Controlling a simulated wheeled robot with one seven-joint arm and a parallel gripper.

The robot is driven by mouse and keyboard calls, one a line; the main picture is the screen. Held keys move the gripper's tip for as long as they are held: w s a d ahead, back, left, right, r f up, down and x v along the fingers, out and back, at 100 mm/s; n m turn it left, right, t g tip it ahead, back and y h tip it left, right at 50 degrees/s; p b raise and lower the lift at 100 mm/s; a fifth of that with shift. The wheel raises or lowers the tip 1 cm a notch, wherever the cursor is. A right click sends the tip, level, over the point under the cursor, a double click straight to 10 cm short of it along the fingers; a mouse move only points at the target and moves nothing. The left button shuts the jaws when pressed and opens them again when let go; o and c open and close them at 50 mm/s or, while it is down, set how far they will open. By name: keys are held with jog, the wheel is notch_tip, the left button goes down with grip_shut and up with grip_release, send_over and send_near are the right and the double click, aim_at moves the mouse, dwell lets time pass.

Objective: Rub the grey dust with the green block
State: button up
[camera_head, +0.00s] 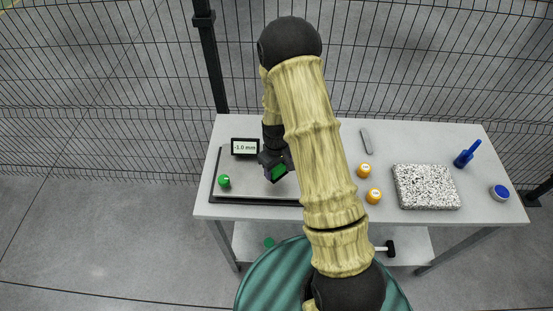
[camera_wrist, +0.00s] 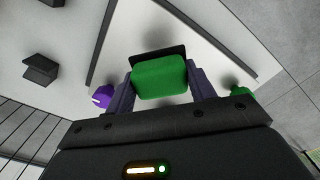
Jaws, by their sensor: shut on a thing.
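My gripper (camera_head: 273,162) is shut on the green block (camera_head: 279,172), above the pale plate (camera_head: 240,166) with a dark rim on the left of the table. In the wrist view the green block (camera_wrist: 160,80) sits between both fingers, with a dark edge along its far side. It appears held above the plate; I cannot tell whether it touches. Soft grey smudges (camera_wrist: 229,80) show on the pale surface beyond the block; I cannot tell whether they are the grey dust or shadows. My arm hides the right part of the plate in the head view.
A green knob (camera_head: 224,181) and a display reading -1.0 mm (camera_head: 245,147) stand by the plate. A purple knob (camera_wrist: 103,97) shows in the wrist view. Rightward are two orange jars (camera_head: 364,170), a speckled slab (camera_head: 426,187), a blue-handled tool (camera_head: 467,154) and a blue-topped tin (camera_head: 500,192).

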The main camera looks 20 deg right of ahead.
jog(key=shift+r+p, duration=0.5)
jog(key=shift+r, duration=0.65)
jog(key=shift+s+a+r+p, duration=0.1)
jog(key=shift+s+r+p, duration=0.15)
jog(key=shift+p, duration=0.85)
jog(key=shift+s+a+f+p, duration=0.1)
jog(key=shift+s+f+p, duration=0.05)
jog(key=shift+s+p, duration=0.4)
jog(key=shift+f, duration=0.15)
jog(key=shift+f, duration=0.15)
